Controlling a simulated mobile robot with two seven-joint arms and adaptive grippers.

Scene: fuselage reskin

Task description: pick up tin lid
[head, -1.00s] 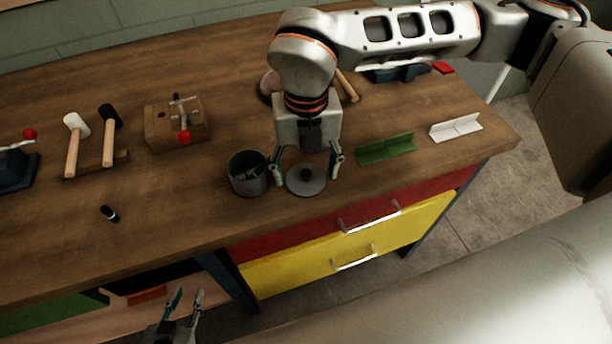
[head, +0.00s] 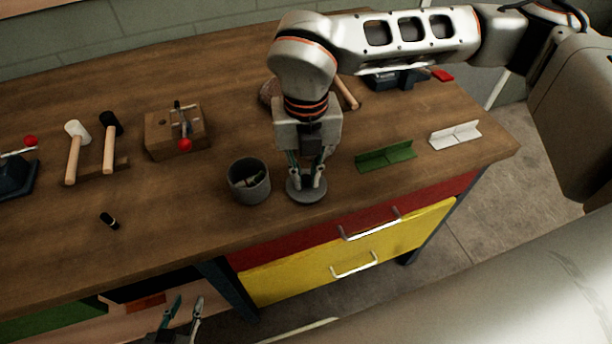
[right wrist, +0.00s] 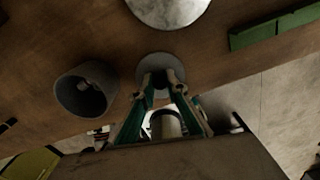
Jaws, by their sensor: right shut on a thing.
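The tin lid (head: 307,194) is a flat grey disc lying on the wooden bench, right of the open grey tin (head: 249,183). My right gripper (head: 306,184) points down over the lid and is shut on its knob, which the fingers hide. In the right wrist view the lid (right wrist: 152,66) shows beyond the closed fingertips (right wrist: 160,76), with the tin (right wrist: 85,90) to its left. The lid appears to rest on the bench. My left gripper (head: 183,312) is open and empty, low in front of the bench.
Small pieces lie inside the tin. A green angle piece (head: 386,156) and a white one (head: 455,134) lie to the right. Two mallets (head: 108,145), a wooden block with a red-knobbed clamp (head: 176,132) and a small black item (head: 109,220) are to the left. The bench's front edge is close to the lid.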

